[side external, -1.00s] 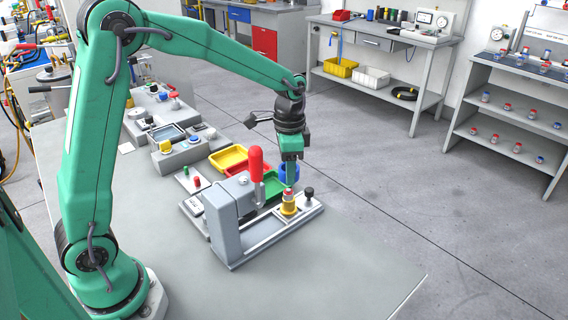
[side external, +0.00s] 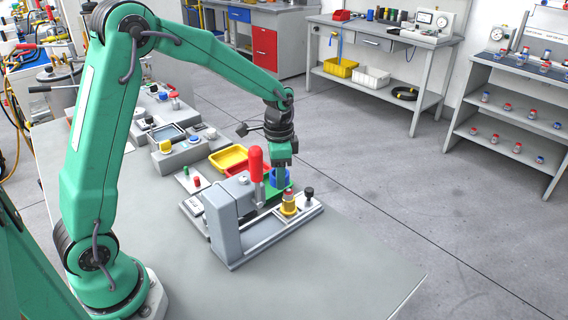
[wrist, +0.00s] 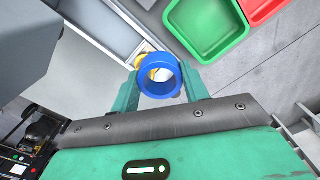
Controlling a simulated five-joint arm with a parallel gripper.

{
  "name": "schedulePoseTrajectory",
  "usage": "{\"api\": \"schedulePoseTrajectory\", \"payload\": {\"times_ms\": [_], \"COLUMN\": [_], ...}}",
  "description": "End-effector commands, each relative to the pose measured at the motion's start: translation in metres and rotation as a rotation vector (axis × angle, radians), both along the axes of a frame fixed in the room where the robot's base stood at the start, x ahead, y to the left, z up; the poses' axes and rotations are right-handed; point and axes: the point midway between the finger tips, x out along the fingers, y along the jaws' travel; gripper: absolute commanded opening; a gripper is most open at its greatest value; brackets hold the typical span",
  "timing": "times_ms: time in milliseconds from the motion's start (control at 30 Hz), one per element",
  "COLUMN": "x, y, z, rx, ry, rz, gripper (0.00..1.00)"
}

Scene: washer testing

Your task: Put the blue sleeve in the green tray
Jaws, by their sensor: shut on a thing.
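The blue sleeve (side external: 279,180) is a short open ring. My gripper (side external: 282,165) is shut on it, and the wrist view shows the sleeve (wrist: 145,82) between the two green fingers (wrist: 160,90).
A fixture with a tall red handle (side external: 256,165) and a yellow-and-red post (side external: 288,204) stands in front of the green tray. A red tray (side external: 236,171) and a yellow tray (side external: 229,157) lie beyond. The front table top is clear.

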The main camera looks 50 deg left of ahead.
Motion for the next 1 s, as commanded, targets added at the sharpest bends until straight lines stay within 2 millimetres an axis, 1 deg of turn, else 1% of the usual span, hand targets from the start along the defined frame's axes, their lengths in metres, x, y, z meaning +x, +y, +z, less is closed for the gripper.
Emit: {"api": "schedulePoseTrajectory", "payload": {"times_ms": [33, 300, 500, 667, 867, 1000], "x": [0.002, 0.015, 0.024, 0.026, 0.027, 0.026], "y": [0.009, 0.051, 0.076, 0.084, 0.085, 0.085], "z": [-0.005, -0.032, -0.048, -0.053, -0.054, -0.063], "rx": [0.000, -0.001, 0.000, 0.000, 0.000, 0.000], "ry": [0.002, 0.003, 0.001, 0.001, 0.000, 0.001], "rz": [0.004, 0.004, 0.002, 0.000, -0.001, -0.001], "gripper": [0.23, 0.23, 0.23, 0.23, 0.23, 0.23]}}
